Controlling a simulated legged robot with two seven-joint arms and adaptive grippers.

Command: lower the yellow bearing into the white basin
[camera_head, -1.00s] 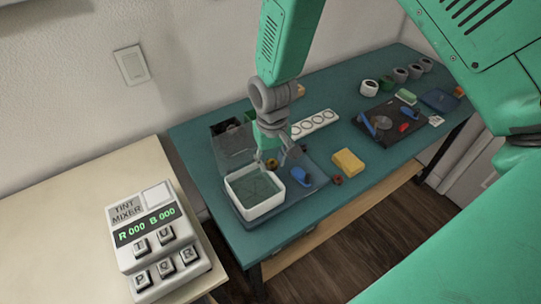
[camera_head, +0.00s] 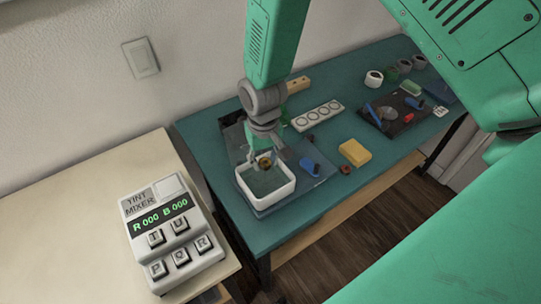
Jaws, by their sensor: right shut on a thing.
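The white basin (camera_head: 270,203) stands on a dark blue tray at the left end of the teal bench, with greenish liquid or a dark floor inside. My right gripper (camera_head: 265,163) points down over the basin's far part. It is shut on the yellow bearing (camera_head: 265,161), a small brownish-yellow ring. The bearing shows at or just above rim height; I cannot tell if it touches the liquid. My left gripper is not in view.
A blue-handled tool (camera_head: 311,166) lies right of the basin, with a yellow sponge (camera_head: 354,152) and a small reddish ring (camera_head: 346,170) further right. A white strip with round slots (camera_head: 318,115) lies behind. The tint mixer (camera_head: 170,235) stands on the left table.

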